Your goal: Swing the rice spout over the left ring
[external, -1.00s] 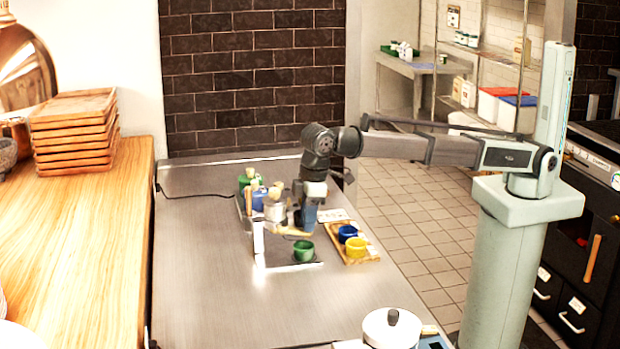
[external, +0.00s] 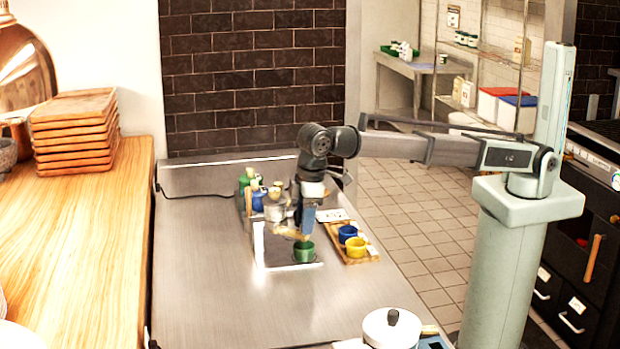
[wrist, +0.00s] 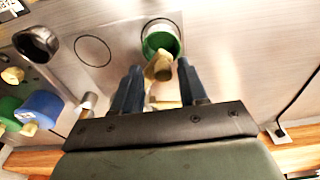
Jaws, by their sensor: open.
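The tan rice spout (wrist: 160,68) lies between my gripper's fingers in the wrist view, its tip over the near edge of a green cup (wrist: 160,42). In the external view the spout (external: 288,233) slopes toward the green cup (external: 304,252). My gripper (wrist: 157,78) is open, a dark finger on each side of the spout; I cannot tell whether either touches it. It also shows in the external view (external: 307,232), above the cup. The cup stands within one ring. A second ring (wrist: 93,51), left of it in the wrist view, is empty.
A wooden tray (external: 366,257) with a blue cup (external: 347,233) and a yellow cup (external: 356,247) is right of the plate. Blue and green containers stand behind the dispenser. A white-lidded pot (external: 391,328) is in front. The steel counter (external: 205,290) is clear at front left.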

